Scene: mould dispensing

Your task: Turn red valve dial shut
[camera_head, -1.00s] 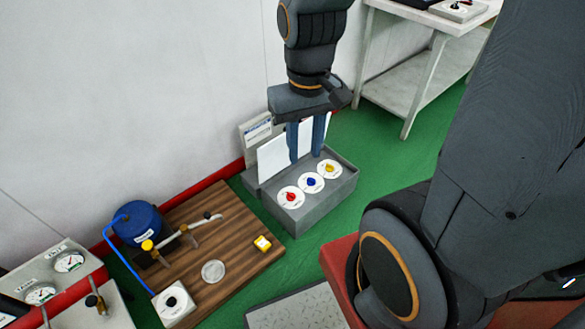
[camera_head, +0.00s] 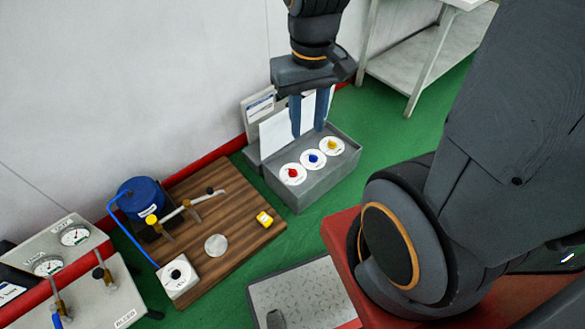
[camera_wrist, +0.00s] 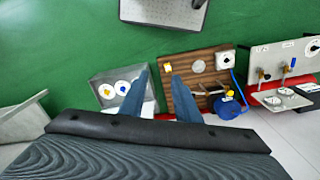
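The red valve dial (camera_head: 292,173) is on a round white plate at the left end of a row on a grey box (camera_head: 306,193). A blue dial (camera_head: 313,158) and a yellow dial (camera_head: 332,146) sit beside it. My gripper (camera_head: 308,132) points down over the back of the box, fingers apart and empty, behind the dials in the picture. In the wrist view my gripper (camera_wrist: 154,68) has a clear gap between its fingers. The yellow dial (camera_wrist: 106,90) and blue dial (camera_wrist: 122,87) show left of the left finger there; the red dial seems hidden by that finger.
A white panel (camera_head: 275,133) stands behind the box. A gauge panel (camera_head: 58,252) is at far left. Green floor (camera_head: 385,135) lies clear to the right.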

